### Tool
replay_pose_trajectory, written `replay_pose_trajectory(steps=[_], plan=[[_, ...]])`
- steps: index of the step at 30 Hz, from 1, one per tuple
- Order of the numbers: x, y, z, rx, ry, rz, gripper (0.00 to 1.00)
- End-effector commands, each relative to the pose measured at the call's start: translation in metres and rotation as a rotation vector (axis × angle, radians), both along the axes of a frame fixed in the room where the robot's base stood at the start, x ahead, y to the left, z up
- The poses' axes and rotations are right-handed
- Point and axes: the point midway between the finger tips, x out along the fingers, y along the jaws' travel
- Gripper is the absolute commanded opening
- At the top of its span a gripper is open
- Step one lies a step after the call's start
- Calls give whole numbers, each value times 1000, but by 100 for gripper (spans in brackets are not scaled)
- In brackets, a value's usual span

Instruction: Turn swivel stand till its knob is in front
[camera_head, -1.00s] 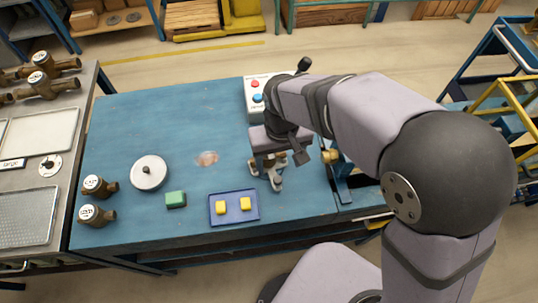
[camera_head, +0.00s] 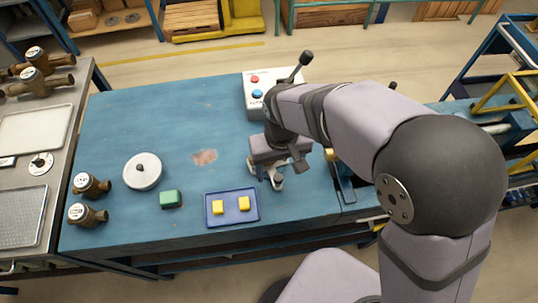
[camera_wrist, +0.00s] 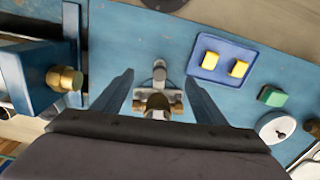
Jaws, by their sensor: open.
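The swivel stand (camera_wrist: 160,74) is a small pale metal piece under my gripper, with brass fittings (camera_wrist: 155,103) at its middle. In the wrist view a grey rounded knob end points up the picture, toward the table edge near the blue tray. In the head view the stand (camera_head: 278,182) shows only partly below my gripper, its knob end toward the front edge. My gripper (camera_wrist: 161,88) is open, one finger on each side of the stand. I cannot tell whether the fingers touch it. My wrist hides much of the stand in the head view.
A blue tray (camera_head: 231,220) with two yellow blocks lies left of the stand. A green block (camera_head: 170,199), a white knobbed disc (camera_head: 142,172) and brass meters (camera_head: 90,185) are farther left. A white button box (camera_head: 257,108) stands behind. A blue fixture (camera_wrist: 30,82) is close by.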

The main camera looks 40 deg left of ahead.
Motion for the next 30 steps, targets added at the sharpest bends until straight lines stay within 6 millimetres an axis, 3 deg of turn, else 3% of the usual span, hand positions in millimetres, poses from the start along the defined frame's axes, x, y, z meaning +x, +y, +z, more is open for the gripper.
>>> replay_pose_trajectory(steps=[30], plan=[[0,0,-17,-1,1,0,66]])
